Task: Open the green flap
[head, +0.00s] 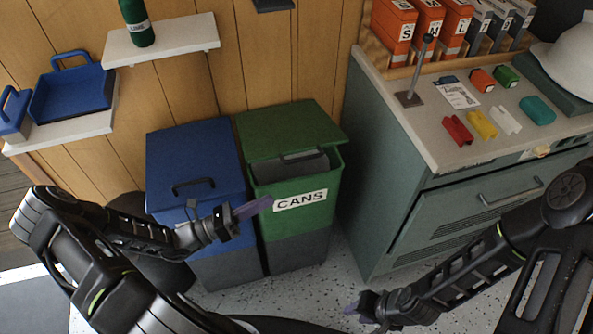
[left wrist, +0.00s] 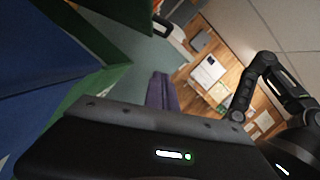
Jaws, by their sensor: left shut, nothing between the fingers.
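The green bin (head: 291,234), labelled CANS, stands beside the blue bin. Its green flap (head: 285,128) looks raised at the front, with a gap below it and a grey part inside. My left gripper (head: 262,204) is shut and empty, just in front of the bin's front face, left of the label; I cannot tell if it touches. In the left wrist view its purple fingers (left wrist: 162,92) are together, with green panels beside and above them. My right gripper (head: 354,308) is low over the floor, away from the bin; its jaw opening is too small to tell.
The blue bin (head: 190,150) has a closed lid with a dark handle. A grey-green cabinet (head: 385,185) stands close on the right, with small coloured items on top. A shelf (head: 180,36) with a green bottle hangs on the wall. Speckled floor (head: 330,270) is clear in front of the bins.

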